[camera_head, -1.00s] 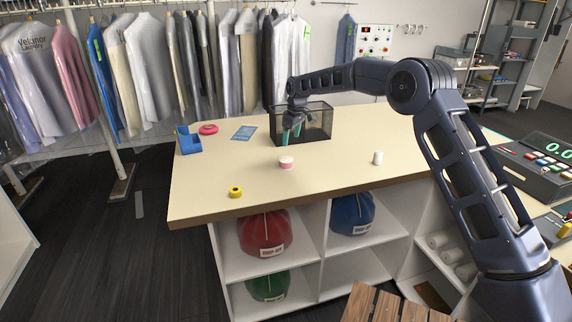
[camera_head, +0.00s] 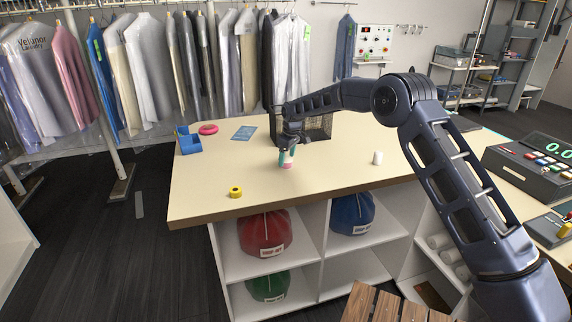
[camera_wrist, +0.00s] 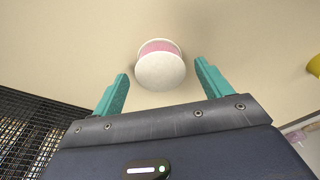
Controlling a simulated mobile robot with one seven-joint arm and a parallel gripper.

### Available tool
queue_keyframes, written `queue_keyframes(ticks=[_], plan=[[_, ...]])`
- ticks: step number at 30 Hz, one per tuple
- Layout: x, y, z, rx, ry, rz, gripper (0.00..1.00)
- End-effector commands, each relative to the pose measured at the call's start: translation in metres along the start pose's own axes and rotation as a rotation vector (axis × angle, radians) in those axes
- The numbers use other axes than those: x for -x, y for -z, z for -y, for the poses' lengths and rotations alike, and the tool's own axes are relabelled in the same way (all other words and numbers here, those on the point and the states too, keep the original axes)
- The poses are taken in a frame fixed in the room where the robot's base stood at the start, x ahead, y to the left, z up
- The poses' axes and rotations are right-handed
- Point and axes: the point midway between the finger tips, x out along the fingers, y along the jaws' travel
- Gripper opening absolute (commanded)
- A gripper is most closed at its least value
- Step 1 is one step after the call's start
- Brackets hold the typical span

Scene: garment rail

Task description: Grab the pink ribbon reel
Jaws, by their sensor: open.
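The pink ribbon reel (camera_wrist: 160,48), a pink band between white end discs, stands on the counter. In the wrist view it sits between and slightly beyond the tips of my gripper (camera_wrist: 161,72). The teal fingers are apart on either side of it, with a visible gap to each finger. In the head view my gripper (camera_head: 287,154) points down at the reel (camera_head: 286,166) and partly hides it.
A yellow tape roll (camera_head: 235,191), a white spool (camera_head: 378,157), a pink ring (camera_head: 208,129), a blue dispenser (camera_head: 188,141) and a blue card (camera_head: 244,132) are on the counter (camera_head: 220,165).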

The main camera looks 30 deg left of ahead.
Motion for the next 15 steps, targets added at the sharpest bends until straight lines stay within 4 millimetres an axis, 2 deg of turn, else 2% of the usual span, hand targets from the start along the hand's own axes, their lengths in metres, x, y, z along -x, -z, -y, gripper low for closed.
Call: queue_keyframes(ticks=[1,4,11,12,15], plan=[[-0.009,0.0,0.001,0.0,0.001,0.002,0.77],[-0.018,0.0,0.0,0.001,-0.001,0.0,0.77],[-0.021,0.0,0.0,0.001,-0.001,0.0,0.77],[-0.021,0.0,0.0,0.001,-0.001,0.0,0.75],[-0.021,0.0,0.0,0.001,-0.001,0.0,0.56]])
